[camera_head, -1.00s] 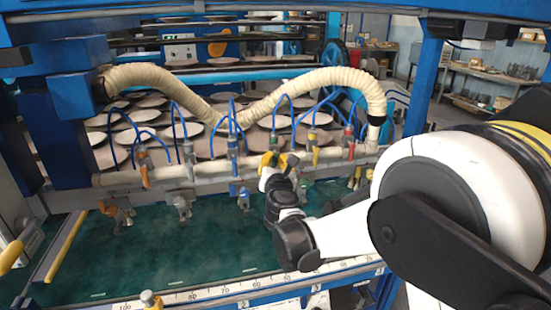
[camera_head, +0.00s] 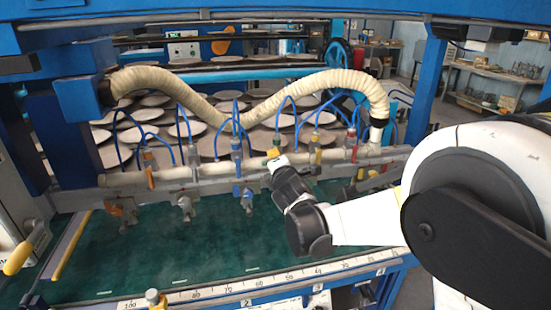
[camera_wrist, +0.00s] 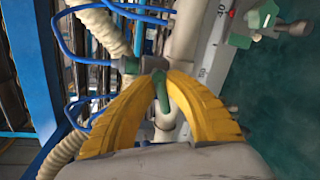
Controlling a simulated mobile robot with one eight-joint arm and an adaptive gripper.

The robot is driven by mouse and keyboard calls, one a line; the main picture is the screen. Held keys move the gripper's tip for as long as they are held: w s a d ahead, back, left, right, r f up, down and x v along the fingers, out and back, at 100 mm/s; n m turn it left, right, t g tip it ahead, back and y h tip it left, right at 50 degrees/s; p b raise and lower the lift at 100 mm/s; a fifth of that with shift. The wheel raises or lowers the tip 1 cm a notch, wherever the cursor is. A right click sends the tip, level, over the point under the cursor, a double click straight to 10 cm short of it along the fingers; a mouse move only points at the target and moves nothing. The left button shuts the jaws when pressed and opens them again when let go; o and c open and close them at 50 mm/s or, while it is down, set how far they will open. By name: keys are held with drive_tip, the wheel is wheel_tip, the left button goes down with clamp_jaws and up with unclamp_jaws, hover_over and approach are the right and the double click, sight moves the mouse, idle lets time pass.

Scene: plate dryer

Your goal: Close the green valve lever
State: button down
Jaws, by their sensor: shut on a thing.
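The green valve lever (camera_wrist: 161,96) shows in the wrist view between my gripper's two yellow fingers (camera_wrist: 161,78). The fingers are closed in on it near their tips, and its lower end shows in the gap below them. A grey valve body (camera_wrist: 128,65) sits just beyond the fingertips on the pale pipe. In the head view my gripper (camera_head: 274,154) is at the pale horizontal pipe (camera_head: 205,174), near its middle. There the lever is mostly hidden by my gripper, and I cannot tell its exact angle.
Other valves line the pipe: an orange lever (camera_head: 150,178), a blue one (camera_head: 236,168), a yellow one (camera_head: 315,157) and a red one (camera_head: 351,138). Thin blue hoses (camera_head: 184,122) arch above them. A thick cream hose (camera_head: 325,82) hangs behind. The green bed (camera_head: 215,250) in front is mostly clear.

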drive_tip(key=shift+d+r+m+y, duration=0.15)
drive_tip(key=shift+m+y, duration=0.35)
drive_tip(key=shift+m, duration=1.3)
drive_tip(key=shift+g, duration=0.3)
drive_tip(key=c, duration=1.4)
unclamp_jaws()
drive_tip(key=shift+c, duration=0.2)
drive_tip(key=shift+s+r, duration=0.1)
drive_tip(key=v, duration=1.2)
